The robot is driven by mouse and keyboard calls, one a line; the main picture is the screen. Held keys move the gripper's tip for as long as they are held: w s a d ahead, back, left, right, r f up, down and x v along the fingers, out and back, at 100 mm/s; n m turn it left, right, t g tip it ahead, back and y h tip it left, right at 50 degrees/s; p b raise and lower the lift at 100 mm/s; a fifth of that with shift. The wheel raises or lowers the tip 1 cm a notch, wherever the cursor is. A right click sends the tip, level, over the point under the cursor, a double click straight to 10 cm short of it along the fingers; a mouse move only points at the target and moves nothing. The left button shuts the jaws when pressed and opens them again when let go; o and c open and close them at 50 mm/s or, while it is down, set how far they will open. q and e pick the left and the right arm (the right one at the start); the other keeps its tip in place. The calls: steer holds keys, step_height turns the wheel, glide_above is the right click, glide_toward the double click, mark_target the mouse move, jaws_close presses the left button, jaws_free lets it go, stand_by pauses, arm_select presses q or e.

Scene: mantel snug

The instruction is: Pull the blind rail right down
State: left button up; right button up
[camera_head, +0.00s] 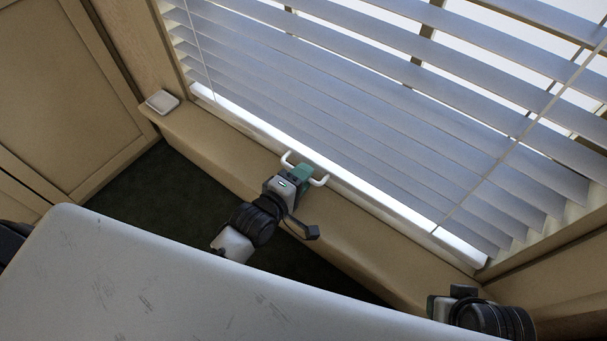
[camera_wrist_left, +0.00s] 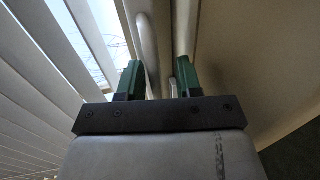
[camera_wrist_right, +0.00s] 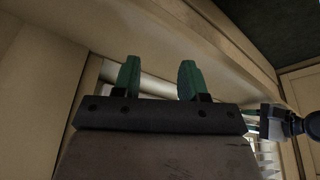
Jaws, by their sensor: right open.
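The window blind (camera_head: 370,120) has pale slats across the upper right of the head view. Its white bottom rail (camera_head: 400,209) runs diagonally just above the window ledge. A white U-shaped handle (camera_head: 321,182) stands out from the rail. My left gripper (camera_head: 302,172) is at the handle, its green fingers overlapping it. In the left wrist view the fingers are apart, with the handle's bar (camera_wrist_left: 148,45) showing between them, nearer the left finger. Contact cannot be told. My right gripper (camera_wrist_right: 160,80) is open and empty; in the head view it is low at the right.
A wooden ledge (camera_head: 220,147) runs below the rail, with a small white square object (camera_head: 162,101) at its left end. Thin cords (camera_head: 500,160) cross the slats. A large pale surface (camera_head: 180,290) fills the lower left. Dark green floor (camera_head: 160,185) shows between.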

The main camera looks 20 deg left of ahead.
steer(key=shift+r+p, duration=0.6)
steer(key=shift+p, duration=0.4)
steer(key=shift+f, duration=0.35)
arm_select(q)
steer(key=v, duration=1)
steer(key=shift+s, duration=0.1)
